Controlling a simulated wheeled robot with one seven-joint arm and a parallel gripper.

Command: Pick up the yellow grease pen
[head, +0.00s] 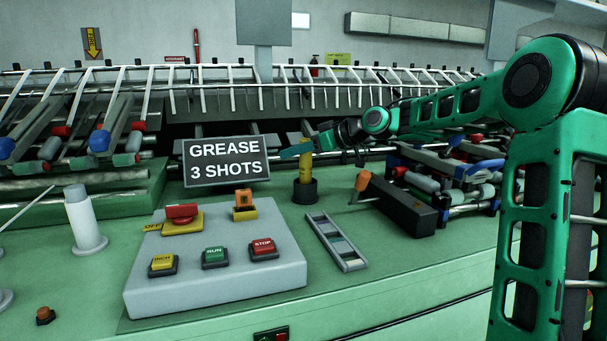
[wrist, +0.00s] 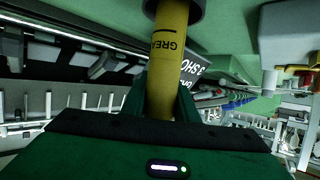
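The yellow grease pen (head: 305,170) stands upright in a round dark holder (head: 305,191) on the green bench, right of the grease sign. In the wrist view, the pen (wrist: 167,65) shows dark lettering, partly cut off, and the holder's dark rim (wrist: 180,8) is at the top edge. My gripper (head: 298,149) reaches in from the right at the pen's upper part. In the wrist view, its green fingers lie close along both sides of the pen, with no clear gap, and seem shut on it. The pen's end nearest my palm is hidden.
A dark sign (head: 227,162) reading "GREASE 3 SHOTS" stands just left of the pen. A grey button box (head: 220,280) is in front. A grey slotted tray (head: 336,241) and a dark block with an orange end (head: 400,208) are to the right.

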